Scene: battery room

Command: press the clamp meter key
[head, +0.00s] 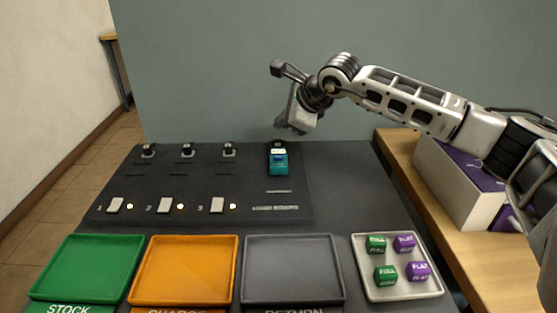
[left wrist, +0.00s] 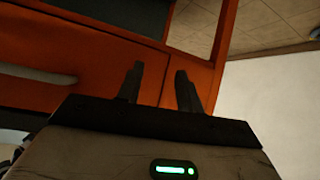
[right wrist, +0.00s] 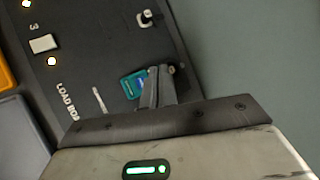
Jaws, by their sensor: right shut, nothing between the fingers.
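The teal clamp meter (head: 278,162) with a small light screen and a dark top end lies on the dark load board, at its back right. It also shows in the right wrist view (right wrist: 131,86), partly covered by my fingers. My right gripper (right wrist: 160,72) is shut and empty. In the head view it hangs above and behind the meter, pointing down. I cannot make out the meter's key or whether the fingertips touch the meter. My left gripper (left wrist: 157,80) is open and empty, in front of an orange cabinet (left wrist: 90,50), and outside the head view.
The load board (head: 120,180) carries several small switches and lamps. Green (head: 90,265), orange (head: 185,268) and grey (head: 292,268) trays stand along the front. A white tray (head: 362,262) holds green and purple blocks. A white-and-purple box (head: 450,185) stands on the wooden bench at right.

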